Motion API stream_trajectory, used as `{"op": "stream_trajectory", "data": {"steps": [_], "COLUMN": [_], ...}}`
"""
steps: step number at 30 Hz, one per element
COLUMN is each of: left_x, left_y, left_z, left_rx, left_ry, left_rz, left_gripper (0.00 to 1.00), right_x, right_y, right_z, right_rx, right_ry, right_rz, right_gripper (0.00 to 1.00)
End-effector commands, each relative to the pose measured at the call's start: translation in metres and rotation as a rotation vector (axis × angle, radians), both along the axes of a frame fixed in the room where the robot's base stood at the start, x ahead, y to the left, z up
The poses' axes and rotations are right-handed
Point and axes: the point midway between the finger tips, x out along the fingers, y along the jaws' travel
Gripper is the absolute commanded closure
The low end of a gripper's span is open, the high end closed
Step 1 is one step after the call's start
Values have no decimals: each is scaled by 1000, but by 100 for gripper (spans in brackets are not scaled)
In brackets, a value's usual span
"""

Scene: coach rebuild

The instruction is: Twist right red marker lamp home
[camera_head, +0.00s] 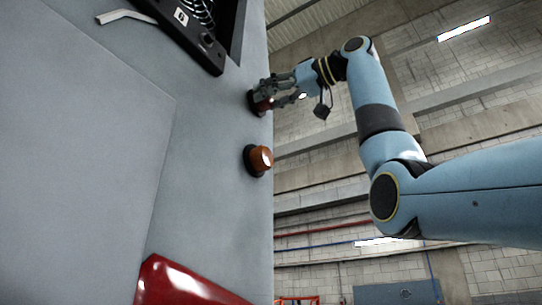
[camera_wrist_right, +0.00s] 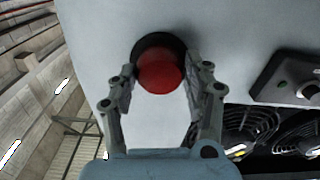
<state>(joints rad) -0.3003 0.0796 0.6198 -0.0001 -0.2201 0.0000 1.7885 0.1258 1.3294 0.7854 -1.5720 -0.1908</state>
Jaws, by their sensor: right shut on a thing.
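The red marker lamp (camera_wrist_right: 160,73) sits on a black round base (camera_wrist_right: 150,46) on the grey coach panel. In the head view the lamp (camera_head: 262,103) is near the panel's right edge, partly hidden by my fingers. My right gripper (camera_head: 268,98) reaches it from the right. In the right wrist view the fingers of my right gripper (camera_wrist_right: 160,78) stand on both sides of the red lens, shut on it. The lens appears seated at the base; I cannot tell how far it is turned. My left gripper is not in view.
An amber lamp (camera_head: 259,160) sits below the red one on the same panel. A black fan housing (camera_head: 190,28) with a switch box is at upper left. A grey handle (camera_head: 126,17) and a glossy red part (camera_head: 180,284) also show. Open hall lies right of the panel.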

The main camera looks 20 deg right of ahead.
Motion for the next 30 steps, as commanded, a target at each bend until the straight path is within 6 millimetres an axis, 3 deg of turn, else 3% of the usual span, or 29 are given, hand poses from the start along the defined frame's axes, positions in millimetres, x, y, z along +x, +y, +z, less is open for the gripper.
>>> {"op": "stream_trajectory", "data": {"steps": [11, 30], "left_x": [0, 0], "left_y": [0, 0], "left_z": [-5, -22], "left_rx": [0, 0], "left_ry": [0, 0], "left_rz": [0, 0], "left_gripper": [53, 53], "right_x": [0, -1], "right_y": [0, -1], "right_z": [0, 0], "right_rx": [113, 571], "right_ry": [85, 440], "right_rz": [-2, -1], "right_gripper": [82, 82]}}
